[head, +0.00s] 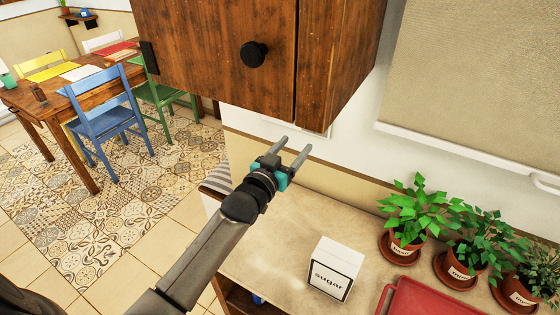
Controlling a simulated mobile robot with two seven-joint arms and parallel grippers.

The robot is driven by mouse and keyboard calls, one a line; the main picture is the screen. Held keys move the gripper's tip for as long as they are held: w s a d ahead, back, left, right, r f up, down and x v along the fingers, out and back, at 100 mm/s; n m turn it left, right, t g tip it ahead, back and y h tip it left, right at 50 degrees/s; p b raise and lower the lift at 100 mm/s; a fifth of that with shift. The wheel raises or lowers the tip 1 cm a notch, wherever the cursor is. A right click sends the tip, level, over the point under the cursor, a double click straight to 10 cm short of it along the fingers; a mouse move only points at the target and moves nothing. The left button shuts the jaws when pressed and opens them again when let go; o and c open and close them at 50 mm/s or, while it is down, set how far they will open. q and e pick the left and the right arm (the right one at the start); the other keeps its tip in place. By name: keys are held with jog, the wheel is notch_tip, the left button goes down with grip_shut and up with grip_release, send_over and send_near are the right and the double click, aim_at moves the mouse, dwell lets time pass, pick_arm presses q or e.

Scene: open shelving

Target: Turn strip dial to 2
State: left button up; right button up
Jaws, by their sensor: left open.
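No strip dial that I can make out shows in the head view. My left gripper (294,148) is open and empty, its two grey fingers pointing up and away, just below the wooden wall cabinet (340,60). A round black knob (254,54) sits on the cabinet front, above the gripper and apart from it. A thin pale edge (326,134) shows on the wall just under the cabinet; I cannot tell what it is. My right gripper is not in view.
The counter (300,230) holds a white sugar box (336,268), a red tray (430,300) and several potted herbs (405,240). A wooden table (60,95) and coloured chairs, including a blue chair (105,115), stand at left. The tiled floor between is clear.

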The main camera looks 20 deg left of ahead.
pick_arm(q)
jog(key=s, duration=0.6)
jog(key=shift+a, duration=0.25)
jog(key=shift+s, duration=0.1)
jog(key=s+d+f+g, duration=0.4)
jog(key=s+f+g, duration=0.3)
jog(key=s+f, duration=0.25)
jog(key=s+d+f+m+g+y, duration=0.1)
jog(key=s+d+f+g, duration=0.15)
jog(key=s+g, duration=0.95)
jog(key=s+f+t+b, duration=0.2)
jog(key=s+f+b, duration=0.15)
jog(key=f, duration=1.15)
jog(key=s+f+t+b, duration=0.1)
jog(key=s+f+b, duration=0.25)
jog(key=f, duration=1.15)
jog(key=s+a+f+b, duration=0.1)
jog(key=s+f+b, duration=0.1)
jog(key=s+f, duration=0.6)
jog(key=s+a+f+g+b, duration=0.1)
jog(key=s+a+f+b, duration=0.1)
jog(key=s+f, duration=0.6)
notch_tip(320, 180, down, 3)
jog(key=shift+a+r+y+b, duration=0.1)
jog(key=shift+a+y+b, duration=0.15)
jog(key=shift+b, duration=0.3)
